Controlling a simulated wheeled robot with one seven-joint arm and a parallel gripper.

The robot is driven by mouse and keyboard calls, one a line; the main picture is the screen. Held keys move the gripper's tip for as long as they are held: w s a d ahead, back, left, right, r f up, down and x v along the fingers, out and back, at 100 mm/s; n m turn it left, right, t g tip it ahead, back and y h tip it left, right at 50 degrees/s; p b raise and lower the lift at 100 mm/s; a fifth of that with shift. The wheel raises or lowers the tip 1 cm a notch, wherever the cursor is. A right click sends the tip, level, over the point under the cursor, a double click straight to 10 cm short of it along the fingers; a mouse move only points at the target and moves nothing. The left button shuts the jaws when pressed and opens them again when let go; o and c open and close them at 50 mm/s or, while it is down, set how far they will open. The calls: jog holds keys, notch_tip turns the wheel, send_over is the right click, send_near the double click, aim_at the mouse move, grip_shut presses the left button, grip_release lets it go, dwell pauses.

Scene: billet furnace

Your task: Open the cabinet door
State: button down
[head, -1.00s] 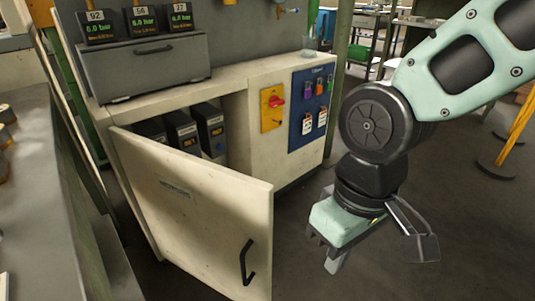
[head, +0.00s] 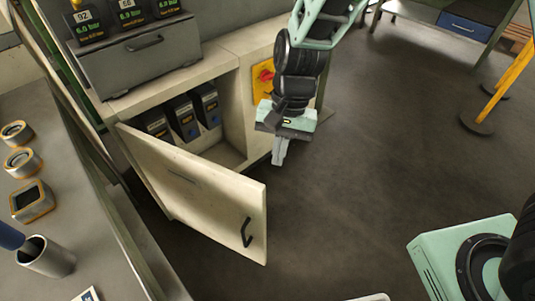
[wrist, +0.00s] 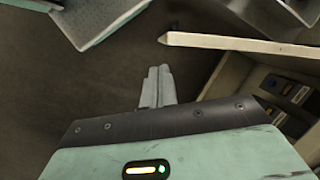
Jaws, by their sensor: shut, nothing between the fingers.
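The cabinet door (head: 195,195) is a cream panel with a black bar handle (head: 246,232) near its free edge. It stands swung well out from the cream cabinet (head: 228,78), and the inside is exposed. In the wrist view the door (wrist: 235,43) shows as a narrow pale edge beyond the fingers. My gripper (head: 279,152) is to the right of the door and in front of the cabinet, pointing down, apart from the handle. Its fingers (wrist: 157,88) are together with nothing between them.
Several dark units (head: 183,118) stand inside the cabinet. A grey bench (head: 85,225) with metal parts runs along the left. A yellow post (head: 497,100) on a round base stands at the right. The floor (head: 370,150) right of the door is clear.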

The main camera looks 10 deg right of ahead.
jog(key=w+d+r+m+p, duration=0.1)
jog(key=w+m+p, duration=0.2)
jog(key=w+p, duration=0.15)
jog(key=s+a+f, duration=0.3)
jog(key=s+f, duration=0.2)
jog(key=f, duration=0.5)
jog(key=shift+a, duration=0.25)
jog(key=shift+a+m+p, duration=0.1)
jog(key=shift+m+p, duration=0.2)
jog(key=shift+p, duration=0.05)
